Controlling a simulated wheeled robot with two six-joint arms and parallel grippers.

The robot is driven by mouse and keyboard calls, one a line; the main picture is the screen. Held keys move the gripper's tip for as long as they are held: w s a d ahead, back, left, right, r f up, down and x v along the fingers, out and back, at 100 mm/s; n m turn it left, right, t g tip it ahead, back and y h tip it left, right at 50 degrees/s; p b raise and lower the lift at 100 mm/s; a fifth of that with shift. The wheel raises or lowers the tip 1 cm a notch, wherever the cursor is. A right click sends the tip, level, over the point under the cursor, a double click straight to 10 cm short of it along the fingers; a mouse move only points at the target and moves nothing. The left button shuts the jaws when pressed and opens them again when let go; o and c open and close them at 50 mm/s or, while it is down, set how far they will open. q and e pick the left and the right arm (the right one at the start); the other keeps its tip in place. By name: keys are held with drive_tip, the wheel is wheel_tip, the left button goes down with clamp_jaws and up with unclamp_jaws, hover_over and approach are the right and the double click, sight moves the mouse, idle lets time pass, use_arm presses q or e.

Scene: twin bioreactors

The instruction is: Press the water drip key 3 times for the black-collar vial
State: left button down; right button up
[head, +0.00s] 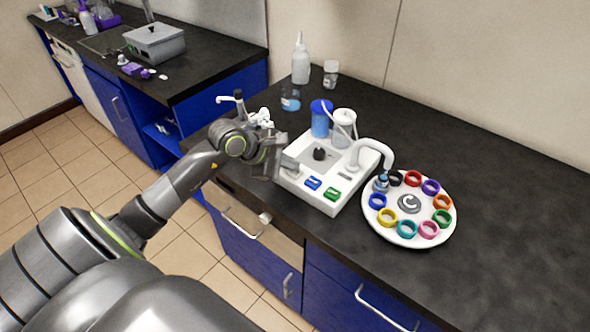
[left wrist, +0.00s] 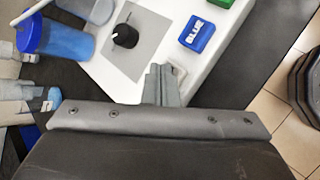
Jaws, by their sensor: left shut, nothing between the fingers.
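The white dispenser (head: 348,180) stands on the dark counter with a blue key (head: 313,183) and a green key (head: 332,193) on its front. The black-collar vial (head: 395,177) sits on the round white carousel (head: 409,237), close beside the spout tip (head: 381,182). My left gripper (head: 290,164) is shut and empty, at the dispenser's left edge, short of both keys. It also shows in the left wrist view (left wrist: 161,82).
A black knob (head: 320,154), a blue-filled container (head: 321,118) and a clear container (head: 343,128) are on the dispenser. Vials with other collar colours ring the carousel. A white squeeze bottle (head: 300,60) stands behind. The counter right of the carousel is clear.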

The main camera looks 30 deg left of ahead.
sight(291, 172)
use_arm(q)
drive_tip(key=shift+r, duration=0.65)
drive_tip(key=shift+r+p, duration=1.45)
drive_tip(key=shift+r, duration=1.1)
